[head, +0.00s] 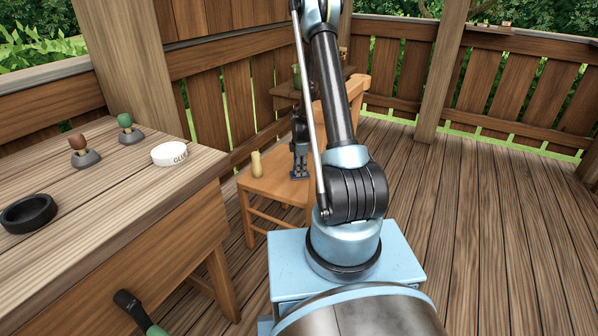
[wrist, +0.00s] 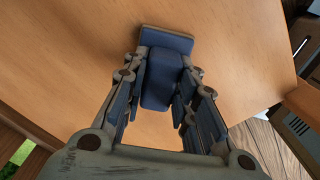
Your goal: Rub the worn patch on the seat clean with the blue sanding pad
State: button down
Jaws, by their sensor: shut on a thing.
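My gripper (wrist: 163,68) is shut on the blue sanding pad (wrist: 167,40), with the pad's upright grip between its fingers and its wider base beyond them. The chair (head: 352,105) stands beyond my base, and its orange-brown wooden seat (head: 268,186) fills much of the wrist view (wrist: 70,70). In the head view my gripper (head: 299,158) points down over the seat, with the blue pad (head: 299,175) at or just above the surface; I cannot tell if they touch. I cannot make out a worn patch in either view; the pad and gripper hide part of the seat.
A small tan cylinder (head: 256,164) stands on the seat left of the pad. The wooden workbench (head: 120,190) at left holds a white GLUE dish (head: 169,154), a black round dish (head: 28,213) and two knobbed tools (head: 129,130). Deck floor (head: 490,220) at right is clear.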

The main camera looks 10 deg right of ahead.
jog(key=shift+w+d, duration=0.65)
jog(key=shift+w, duration=0.25)
jog(key=shift+w+d, duration=0.6)
jog(key=shift+w, duration=0.3)
jog(key=shift+w+d, duration=0.65)
jog(key=shift+w, duration=0.25)
jog(key=shift+r, duration=0.1)
jog(key=shift+s+a+r, duration=0.1)
jog(key=shift+r, duration=2.85)
notch_tip(320, 180, up, 3)
jog(key=shift+f, duration=0.1)
